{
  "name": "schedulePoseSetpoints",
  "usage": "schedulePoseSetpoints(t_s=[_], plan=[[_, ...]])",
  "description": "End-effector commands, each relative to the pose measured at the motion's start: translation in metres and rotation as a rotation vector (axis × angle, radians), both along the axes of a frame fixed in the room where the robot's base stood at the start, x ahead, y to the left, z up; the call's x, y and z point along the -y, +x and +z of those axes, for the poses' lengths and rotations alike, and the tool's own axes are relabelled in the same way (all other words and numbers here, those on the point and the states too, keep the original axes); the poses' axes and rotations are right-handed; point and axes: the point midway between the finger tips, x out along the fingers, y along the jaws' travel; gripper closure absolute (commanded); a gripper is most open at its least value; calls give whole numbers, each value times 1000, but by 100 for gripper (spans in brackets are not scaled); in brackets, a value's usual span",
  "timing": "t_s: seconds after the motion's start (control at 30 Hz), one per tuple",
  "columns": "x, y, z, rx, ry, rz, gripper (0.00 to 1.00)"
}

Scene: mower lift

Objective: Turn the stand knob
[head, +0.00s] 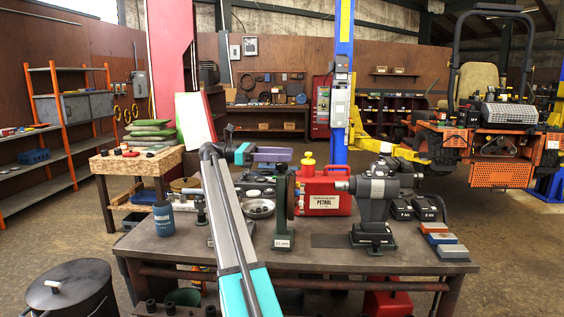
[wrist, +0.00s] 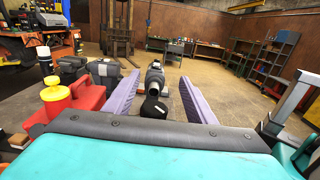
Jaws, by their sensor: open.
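In the head view, a dark green stand (head: 283,228) with a round disc stands on the workbench, left of the red petrol can. Its dark top lies just below my gripper (head: 272,154). My gripper points to the right and has purple finger pads. In the wrist view, the gripper (wrist: 163,100) is open, its pads well apart. A black rounded knob (wrist: 153,107) shows between the pads and looks untouched. It appears to be the top of the stand; its lower part is hidden by my gripper body.
The red petrol can (head: 325,196) with a yellow cap stands close beside the stand. A grey machine (head: 376,190) is bolted to the bench at the right. The bench's front edge (head: 310,268) is clear.

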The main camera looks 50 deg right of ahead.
Motion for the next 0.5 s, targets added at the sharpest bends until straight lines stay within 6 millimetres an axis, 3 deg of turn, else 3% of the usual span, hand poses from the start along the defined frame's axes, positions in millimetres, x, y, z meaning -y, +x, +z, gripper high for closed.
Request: schedulePoseSetpoints(t_s=[0.5], plan=[[-38,-45,1,0,0,0,50]])
